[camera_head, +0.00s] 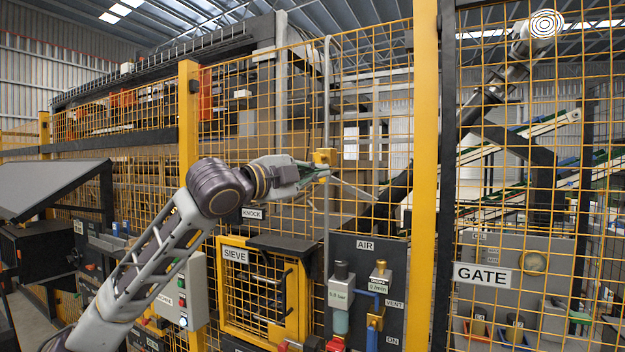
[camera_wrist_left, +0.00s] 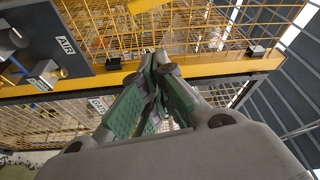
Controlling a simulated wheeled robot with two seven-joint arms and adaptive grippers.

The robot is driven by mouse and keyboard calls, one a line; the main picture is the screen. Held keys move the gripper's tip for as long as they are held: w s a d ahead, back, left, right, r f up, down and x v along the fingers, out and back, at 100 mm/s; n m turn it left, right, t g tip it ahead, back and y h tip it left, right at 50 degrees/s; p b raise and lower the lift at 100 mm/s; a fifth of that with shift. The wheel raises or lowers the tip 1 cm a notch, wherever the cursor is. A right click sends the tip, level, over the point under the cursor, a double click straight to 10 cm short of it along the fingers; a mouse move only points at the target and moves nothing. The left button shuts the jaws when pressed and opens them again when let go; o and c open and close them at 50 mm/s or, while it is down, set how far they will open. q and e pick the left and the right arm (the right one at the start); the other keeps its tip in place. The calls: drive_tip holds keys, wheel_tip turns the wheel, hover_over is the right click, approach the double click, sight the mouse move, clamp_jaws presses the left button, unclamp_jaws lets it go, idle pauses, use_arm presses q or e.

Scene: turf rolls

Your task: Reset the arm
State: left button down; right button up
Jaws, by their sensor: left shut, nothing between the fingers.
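My left arm reaches in from the lower left in the head view, bent at a dark joint, with its left gripper (camera_head: 322,172) stretched out to the right in front of the yellow mesh fence. The gripper also shows in the wrist view (camera_wrist_left: 157,58), its green-padded fingers drawn together at the tips with nothing between them. My right gripper is in neither view.
A yellow post (camera_head: 424,180) stands right of the gripper, beside the panel with the GATE sign (camera_head: 482,275). Below are the AIR panel (camera_head: 366,262) with valves and the yellow SIEVE door (camera_head: 236,300). A dark slanted console (camera_head: 50,185) stands at the left. Conveyors (camera_head: 520,135) lie behind the mesh.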

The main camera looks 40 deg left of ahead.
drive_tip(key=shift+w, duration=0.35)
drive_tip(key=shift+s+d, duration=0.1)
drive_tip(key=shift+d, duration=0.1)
